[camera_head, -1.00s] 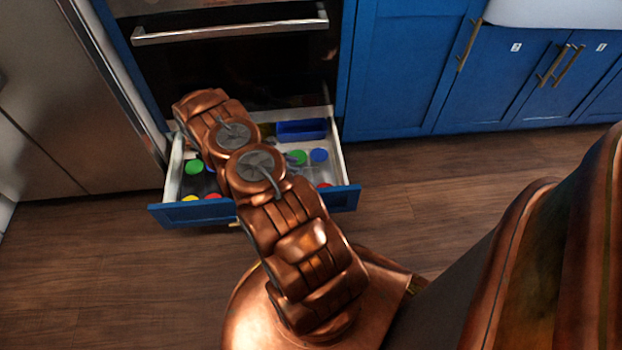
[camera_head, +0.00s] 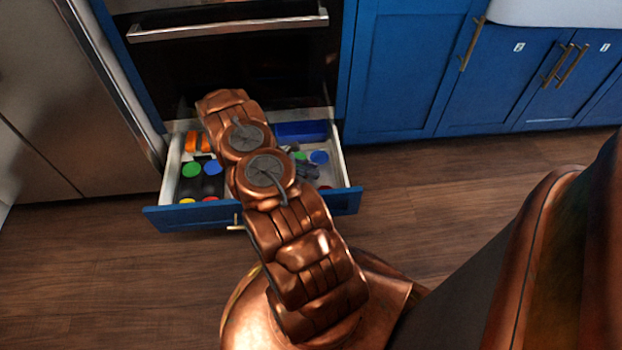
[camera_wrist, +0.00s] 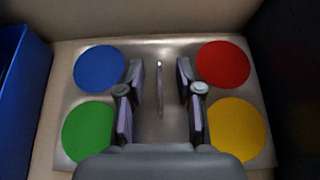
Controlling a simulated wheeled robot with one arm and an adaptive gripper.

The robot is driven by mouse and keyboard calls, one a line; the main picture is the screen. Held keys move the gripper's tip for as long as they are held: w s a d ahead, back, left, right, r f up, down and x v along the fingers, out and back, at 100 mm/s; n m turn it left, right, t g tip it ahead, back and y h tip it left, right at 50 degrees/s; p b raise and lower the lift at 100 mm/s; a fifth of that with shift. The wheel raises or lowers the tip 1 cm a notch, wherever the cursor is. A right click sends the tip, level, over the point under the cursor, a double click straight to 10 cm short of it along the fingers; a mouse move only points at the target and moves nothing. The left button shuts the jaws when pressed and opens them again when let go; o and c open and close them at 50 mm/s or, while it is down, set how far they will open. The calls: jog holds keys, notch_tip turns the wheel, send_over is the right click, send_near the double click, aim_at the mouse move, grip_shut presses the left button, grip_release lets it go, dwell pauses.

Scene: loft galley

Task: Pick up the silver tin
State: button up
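The silver tin (camera_wrist: 172,128) lies in the open drawer and fills most of the wrist view. It is a flat silver plate with a blue, a red, a green and a yellow disc at its corners. A thin upright silver fin (camera_wrist: 160,88) stands in its middle. My gripper (camera_wrist: 161,80) is open over the tin, one finger on each side of the fin, with a gap on both sides. In the head view my gripper (camera_head: 306,170) is low in the right half of the drawer. My arm and gripper hide much of the tin there.
The drawer (camera_head: 335,202) is pulled out below an oven. A dark piece with similar coloured discs (camera_head: 200,183) lies at its left. Orange items (camera_head: 198,142) are at the back left, a blue bin (camera_head: 302,131) at the back right. The bin's wall is close to the tin.

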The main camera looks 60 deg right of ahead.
grip_shut()
dwell(0.6)
